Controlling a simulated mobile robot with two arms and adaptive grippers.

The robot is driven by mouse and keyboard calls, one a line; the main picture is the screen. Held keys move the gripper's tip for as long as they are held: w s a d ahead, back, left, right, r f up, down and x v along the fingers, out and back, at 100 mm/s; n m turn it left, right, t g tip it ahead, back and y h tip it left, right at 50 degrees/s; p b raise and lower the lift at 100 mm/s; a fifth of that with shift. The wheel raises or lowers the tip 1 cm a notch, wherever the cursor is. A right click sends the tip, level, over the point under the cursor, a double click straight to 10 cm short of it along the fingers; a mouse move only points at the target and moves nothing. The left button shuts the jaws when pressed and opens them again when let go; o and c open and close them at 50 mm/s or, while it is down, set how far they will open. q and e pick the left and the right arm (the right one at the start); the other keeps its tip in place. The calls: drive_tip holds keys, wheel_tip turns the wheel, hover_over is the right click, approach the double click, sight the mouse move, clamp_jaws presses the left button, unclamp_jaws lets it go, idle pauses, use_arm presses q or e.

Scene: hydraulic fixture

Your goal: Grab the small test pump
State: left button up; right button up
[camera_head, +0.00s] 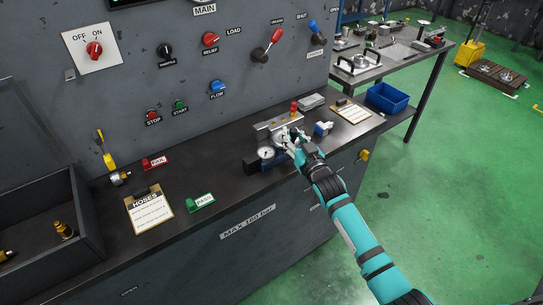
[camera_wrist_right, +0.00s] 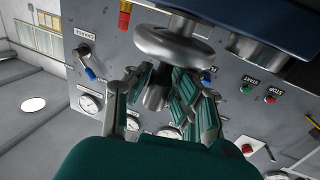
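A bench device with a blue base, a grey metal top and a round white gauge (camera_head: 266,153) stands on the dark bench in the head view; I take it as the test pump, though no label on it is readable. My right gripper (camera_head: 291,141) is at its right side and hides part of it. In the right wrist view a silver round wheel (camera_wrist_right: 175,45) with a short metal stem (camera_wrist_right: 156,96) lies ahead. The fingers of my right gripper (camera_wrist_right: 160,88) stand on both sides of the stem; whether they press on it is unclear. My left gripper is not in view.
A small blue-and-white part (camera_head: 323,128) and a clipboard (camera_head: 351,111) lie right of the device. The control panel (camera_head: 190,88) rises behind. Green PASS (camera_head: 200,203) and red FAIL (camera_head: 155,162) markers and a HOSES clipboard (camera_head: 148,212) lie left. A blue bin (camera_head: 388,98) is at the bench's right.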

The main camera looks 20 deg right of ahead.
clamp_jaws()
drive_tip(key=shift+r, duration=0.15)
idle(0.4)
